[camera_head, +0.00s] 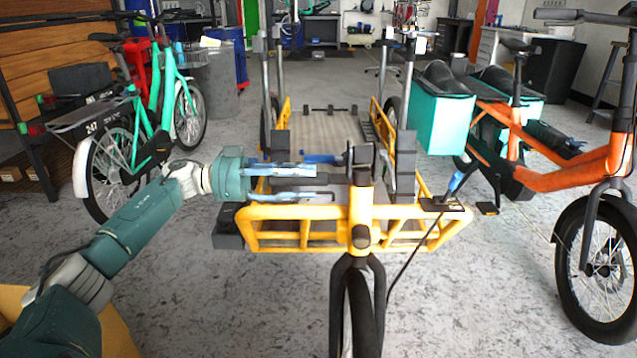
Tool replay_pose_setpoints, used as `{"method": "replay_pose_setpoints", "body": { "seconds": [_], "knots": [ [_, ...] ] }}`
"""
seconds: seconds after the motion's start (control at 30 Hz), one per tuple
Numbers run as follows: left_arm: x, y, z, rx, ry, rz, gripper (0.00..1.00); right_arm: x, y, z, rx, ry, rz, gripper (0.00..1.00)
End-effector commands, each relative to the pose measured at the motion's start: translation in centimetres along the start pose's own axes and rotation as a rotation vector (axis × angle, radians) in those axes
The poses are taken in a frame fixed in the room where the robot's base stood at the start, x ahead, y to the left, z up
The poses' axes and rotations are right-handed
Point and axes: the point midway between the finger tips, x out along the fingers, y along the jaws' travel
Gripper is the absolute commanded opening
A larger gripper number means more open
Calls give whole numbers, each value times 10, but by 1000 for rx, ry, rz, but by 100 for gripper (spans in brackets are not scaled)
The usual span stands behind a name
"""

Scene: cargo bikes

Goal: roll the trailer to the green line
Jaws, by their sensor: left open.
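A cargo frame with yellow side rails, a flat deck (325,132) and tall grey posts stands in the middle; I take it as the trailer. Its yellow front rack (280,212) faces me, with a yellow post and a black front wheel (354,310) below. My left gripper (325,182) reaches in from the left and is open, its fingers pointing right in front of the rack, near the yellow post. A dark bar shows between the fingers; I cannot tell whether they touch it. I see no green line on the floor. My right gripper is not in view.
A teal bicycle (165,85) stands at left beside wooden shelving. An orange cargo bike (565,148) with teal bags (441,122) stands close at right. A blue-handled tool (457,181) and black cable are at the rack's right corner. Grey floor (210,310) is clear in front.

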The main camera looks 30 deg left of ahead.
Motion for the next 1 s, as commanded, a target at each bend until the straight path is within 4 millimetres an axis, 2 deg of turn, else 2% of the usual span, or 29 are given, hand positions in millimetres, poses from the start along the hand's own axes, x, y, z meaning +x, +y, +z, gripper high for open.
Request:
{"method": "replay_pose_setpoints", "body": {
  "seconds": [0.1,0.2,0.57,0.67,0.8,1.0],
  "knots": [
    [18,0,1,1,2,1,43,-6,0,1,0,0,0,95],
    [27,0,0,1,1,1,43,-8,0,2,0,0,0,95],
    [33,0,-1,0,0,-1,43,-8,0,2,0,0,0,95],
    [33,0,0,0,0,-1,27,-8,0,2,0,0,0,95],
    [33,0,-1,0,0,-1,0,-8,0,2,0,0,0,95],
    [33,0,-2,1,2,-1,0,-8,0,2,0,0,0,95]
  ]
}}
